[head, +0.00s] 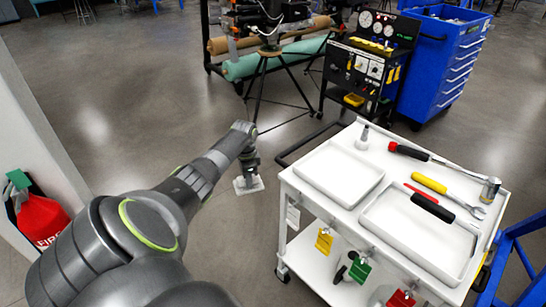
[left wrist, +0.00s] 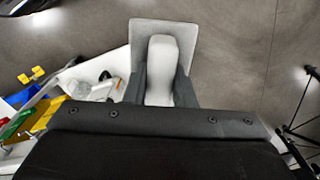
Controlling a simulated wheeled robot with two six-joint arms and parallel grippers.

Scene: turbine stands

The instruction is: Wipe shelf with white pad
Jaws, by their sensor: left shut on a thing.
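The white pad (head: 248,184) hangs from my left gripper (head: 250,168) over open floor, left of the white cart. In the left wrist view the flat pad (left wrist: 140,32) and its pale rounded handle (left wrist: 161,65) show, with the dark fingers of my left gripper (left wrist: 160,88) shut on the handle. The white cart (head: 290,178) has a lower shelf (head: 312,262), partly hidden by hanging tags and the cart's top. The pad is apart from the cart. My right gripper is not in view.
A gauge trolley (head: 368,68) and blue tool chest (head: 440,60) stand behind. Floor left of the cart is clear.

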